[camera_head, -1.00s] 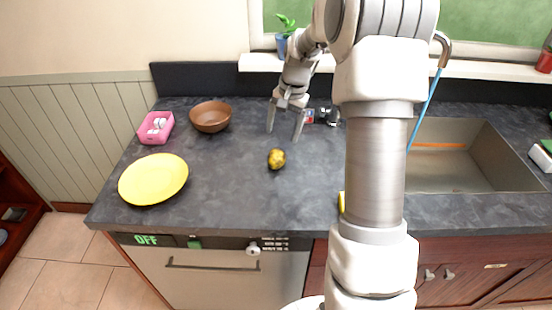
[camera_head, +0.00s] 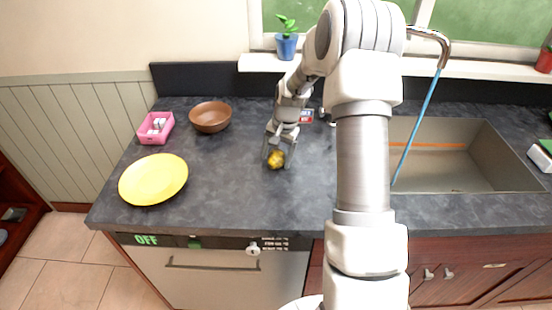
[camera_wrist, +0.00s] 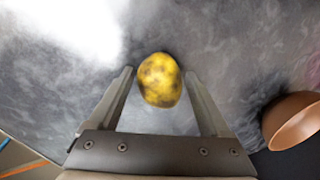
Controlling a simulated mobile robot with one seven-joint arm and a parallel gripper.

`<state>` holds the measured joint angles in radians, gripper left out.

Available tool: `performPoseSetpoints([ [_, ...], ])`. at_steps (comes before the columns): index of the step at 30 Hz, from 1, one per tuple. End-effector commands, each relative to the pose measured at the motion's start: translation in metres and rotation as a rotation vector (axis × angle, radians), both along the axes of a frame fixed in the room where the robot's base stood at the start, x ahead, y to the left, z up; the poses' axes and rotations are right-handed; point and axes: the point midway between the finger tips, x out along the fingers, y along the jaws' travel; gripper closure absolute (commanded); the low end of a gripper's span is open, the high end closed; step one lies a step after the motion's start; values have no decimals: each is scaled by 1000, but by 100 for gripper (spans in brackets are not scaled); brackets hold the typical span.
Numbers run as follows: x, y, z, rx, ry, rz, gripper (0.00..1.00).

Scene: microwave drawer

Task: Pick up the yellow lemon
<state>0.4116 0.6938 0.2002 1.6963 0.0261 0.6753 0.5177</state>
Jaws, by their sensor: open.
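The lemon (camera_head: 276,159) is yellow with dark brown blotches and lies on the dark grey counter. It also shows in the wrist view (camera_wrist: 159,80), near the middle top. My gripper (camera_head: 277,161) is open and low over the counter at the lemon. In the wrist view my gripper (camera_wrist: 159,78) has one finger to each side of the lemon, with the lemon at the fingertips and a gap visible on each side. In the head view the fingers partly hide the lemon. I cannot tell whether the fingertips touch the counter.
A yellow plate (camera_head: 153,179), a pink basket (camera_head: 155,128) and a brown bowl (camera_head: 210,117) stand to the left on the counter. The bowl also shows in the wrist view (camera_wrist: 294,122). The sink (camera_head: 455,160) is to the right. The counter around the lemon is clear.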

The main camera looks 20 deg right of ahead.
Motion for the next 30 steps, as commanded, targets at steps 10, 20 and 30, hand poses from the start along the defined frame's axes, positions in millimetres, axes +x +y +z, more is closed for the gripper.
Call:
performPoseSetpoints([
  [10,0,0,1,0,0,0,69],
  [20,0,0,1,0,-1,0,94],
  [30,1,0,27,-1,-4,-1,94],
])
